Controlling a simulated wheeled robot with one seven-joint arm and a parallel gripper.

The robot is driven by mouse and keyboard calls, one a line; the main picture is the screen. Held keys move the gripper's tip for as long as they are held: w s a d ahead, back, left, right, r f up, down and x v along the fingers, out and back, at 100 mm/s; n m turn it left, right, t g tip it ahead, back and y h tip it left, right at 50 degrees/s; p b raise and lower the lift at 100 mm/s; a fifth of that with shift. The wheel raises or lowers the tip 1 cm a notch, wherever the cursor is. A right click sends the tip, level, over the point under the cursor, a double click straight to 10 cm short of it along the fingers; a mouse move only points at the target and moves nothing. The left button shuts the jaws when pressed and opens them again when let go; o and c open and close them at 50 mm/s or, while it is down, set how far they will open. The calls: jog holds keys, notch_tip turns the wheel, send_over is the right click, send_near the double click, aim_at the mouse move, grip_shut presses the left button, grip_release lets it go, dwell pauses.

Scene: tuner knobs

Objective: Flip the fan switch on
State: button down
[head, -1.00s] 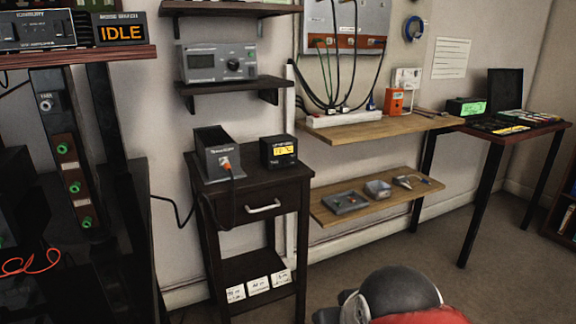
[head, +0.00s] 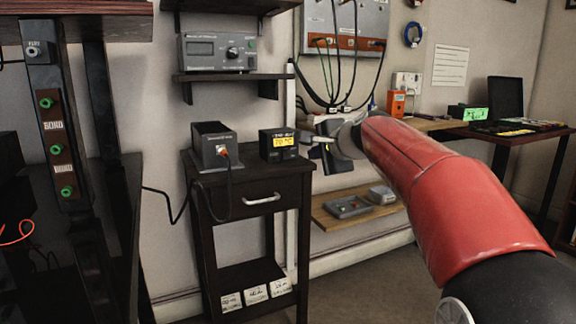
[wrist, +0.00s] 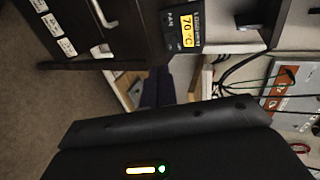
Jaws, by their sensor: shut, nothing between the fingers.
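A small black box (head: 278,145) with a yellow display stands on top of the dark cabinet. In the wrist view the same box (wrist: 185,30) appears turned sideways, with a display reading 70 °C and lettering that looks like FAN beside it. I cannot make out the switch lever or its position. My gripper (head: 328,155) is in the air just right of the box and apart from it, in front of the wooden shelves. It is shut and empty. In the wrist view the dark gripper body fills the bottom and its fingertips are hard to make out.
A dark grey unit (head: 215,147) with a cable stands left of the box on the cabinet (head: 245,188). A shelf (head: 228,76) with a grey instrument is above. My red arm covers part of the wooden shelves at right. A black rack (head: 60,130) stands at left.

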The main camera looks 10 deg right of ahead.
dwell(0.3)
jog(key=p, duration=0.2)
send_near(286, 158)
jog(key=x, duration=0.5)
jog(key=shift+f, duration=0.25)
jog(key=shift+w+a+f, duration=0.15)
jog(key=shift+w, duration=0.55)
jog(key=shift+p, duration=0.3)
jog(key=shift+w+a, duration=0.1)
jog(key=shift+w, duration=0.1)
jog(key=shift+p, duration=0.3)
